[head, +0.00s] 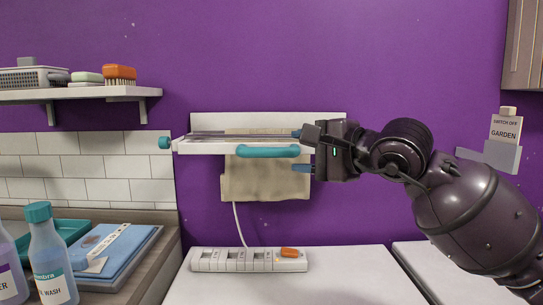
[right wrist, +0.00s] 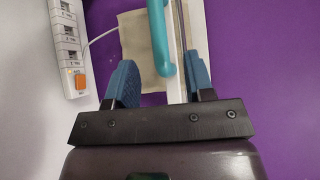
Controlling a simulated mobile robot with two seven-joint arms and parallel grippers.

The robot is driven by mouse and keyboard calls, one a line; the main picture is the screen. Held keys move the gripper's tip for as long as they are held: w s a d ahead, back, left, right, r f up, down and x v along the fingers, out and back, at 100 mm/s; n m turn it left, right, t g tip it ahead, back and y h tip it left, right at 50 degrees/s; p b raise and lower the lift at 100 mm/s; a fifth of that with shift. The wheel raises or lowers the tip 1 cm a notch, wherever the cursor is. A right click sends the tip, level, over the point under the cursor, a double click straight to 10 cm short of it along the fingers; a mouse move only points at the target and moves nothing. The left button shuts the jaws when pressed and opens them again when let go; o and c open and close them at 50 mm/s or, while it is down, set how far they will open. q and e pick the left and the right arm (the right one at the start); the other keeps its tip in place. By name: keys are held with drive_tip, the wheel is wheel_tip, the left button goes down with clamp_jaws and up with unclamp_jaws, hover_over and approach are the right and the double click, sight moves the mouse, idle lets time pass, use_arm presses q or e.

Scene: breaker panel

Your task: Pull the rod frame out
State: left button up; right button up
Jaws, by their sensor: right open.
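The rod frame (head: 208,146) is a pale rail with thin rods on a white wall plate (head: 270,119). A teal handle (head: 267,151) runs along its front and also shows in the right wrist view (right wrist: 160,38). A beige cloth (head: 262,185) hangs behind and below it. My right gripper (head: 299,151) is open at the frame's right end, one blue finger above the handle's level and one below. In the right wrist view, the handle and rail lie between the fingers (right wrist: 161,78), with no clear contact. My left gripper is not in view.
A white power strip (head: 233,261) with an orange switch lies on the white worktop (head: 320,287) below. Bottles (head: 48,258) and a tray with a blue cloth (head: 105,252) stand at left. A shelf (head: 80,94) is at upper left; a card holder (head: 502,155) is at right.

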sight(275, 153)
drive_tip(key=x, duration=0.3)
drive_tip(key=b+x, duration=0.1)
drive_tip(key=x, duration=0.3)
drive_tip(key=shift+w+f, duration=0.2)
drive_tip(key=shift+f, duration=0.05)
drive_tip(key=shift+w+a, duration=0.1)
drive_tip(key=shift+a, duration=0.1)
drive_tip(key=c, duration=0.8)
clamp_jaws()
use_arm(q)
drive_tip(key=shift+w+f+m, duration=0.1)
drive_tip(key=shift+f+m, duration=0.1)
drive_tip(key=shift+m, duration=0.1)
